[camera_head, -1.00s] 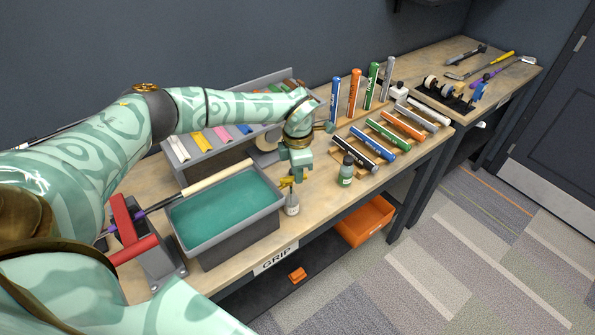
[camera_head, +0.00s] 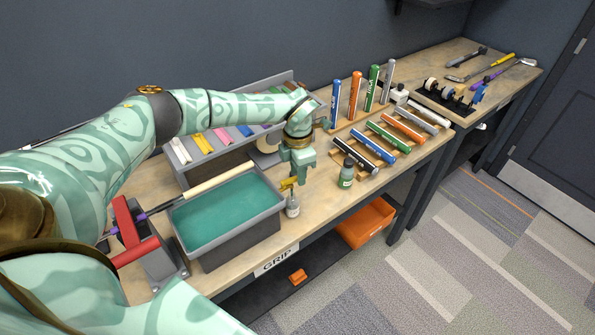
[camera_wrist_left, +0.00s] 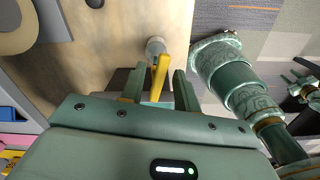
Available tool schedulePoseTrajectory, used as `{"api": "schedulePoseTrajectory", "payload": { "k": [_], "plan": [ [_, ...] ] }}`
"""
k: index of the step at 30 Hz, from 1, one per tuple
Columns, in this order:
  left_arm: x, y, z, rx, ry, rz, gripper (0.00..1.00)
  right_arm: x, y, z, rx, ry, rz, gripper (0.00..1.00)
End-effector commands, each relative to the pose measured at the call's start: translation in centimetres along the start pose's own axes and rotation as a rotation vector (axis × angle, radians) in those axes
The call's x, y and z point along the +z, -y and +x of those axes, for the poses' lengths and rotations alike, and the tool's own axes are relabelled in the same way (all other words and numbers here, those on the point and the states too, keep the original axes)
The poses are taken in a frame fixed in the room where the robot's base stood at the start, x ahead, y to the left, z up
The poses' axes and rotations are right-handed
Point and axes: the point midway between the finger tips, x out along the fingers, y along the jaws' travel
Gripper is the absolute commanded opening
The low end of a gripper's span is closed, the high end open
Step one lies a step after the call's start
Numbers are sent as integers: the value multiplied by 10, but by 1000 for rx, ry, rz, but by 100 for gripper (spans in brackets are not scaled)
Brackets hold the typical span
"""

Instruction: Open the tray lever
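The grey tray (camera_head: 240,228) holds teal liquid and stands at the front edge of the bench. The yellow lever (camera_head: 287,184) sits on a small pale bottle-shaped fitting (camera_head: 292,207) beside the tray's right end. My left gripper (camera_head: 298,182) points down just above and behind the lever. In the left wrist view the yellow lever (camera_wrist_left: 160,77) shows between the two parted fingers of my left gripper (camera_wrist_left: 158,88), with no clear grip on it.
A green bottle (camera_head: 346,174) stands right of the lever. Racked grips (camera_head: 384,138) lie beyond it. An orange bin (camera_head: 366,222) sits below the bench.

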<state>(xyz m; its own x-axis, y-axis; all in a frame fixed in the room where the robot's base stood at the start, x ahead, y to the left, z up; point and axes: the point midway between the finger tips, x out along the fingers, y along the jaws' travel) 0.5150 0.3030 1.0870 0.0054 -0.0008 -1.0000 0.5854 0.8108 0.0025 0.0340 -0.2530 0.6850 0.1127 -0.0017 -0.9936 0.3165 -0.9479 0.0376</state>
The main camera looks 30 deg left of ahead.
Motion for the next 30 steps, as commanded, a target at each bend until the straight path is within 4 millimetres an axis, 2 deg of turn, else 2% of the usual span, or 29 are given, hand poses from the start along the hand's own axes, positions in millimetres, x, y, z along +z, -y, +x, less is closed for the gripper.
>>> {"api": "schedulePoseTrajectory", "payload": {
  "k": [8, 13, 17, 24, 30],
  "plan": [
    [-1, 1, 1, -2, -3, 0, 35, 0, 0, 0, 0, 0, 0, 36],
    [0, 0, -14, 0, 0, 1, 35, 0, 0, 0, 0, 0, 0, 36],
    [0, 0, -43, 1, 1, 1, 35, 0, 0, 0, 0, 0, 0, 36],
    [0, 0, -109, 1, 1, 1, 35, 0, 0, 2, -1, 1, -1, 36],
    [0, 0, -147, 0, -1, 1, 35, 0, 1, 3, -1, 0, -1, 36]
  ]
}}
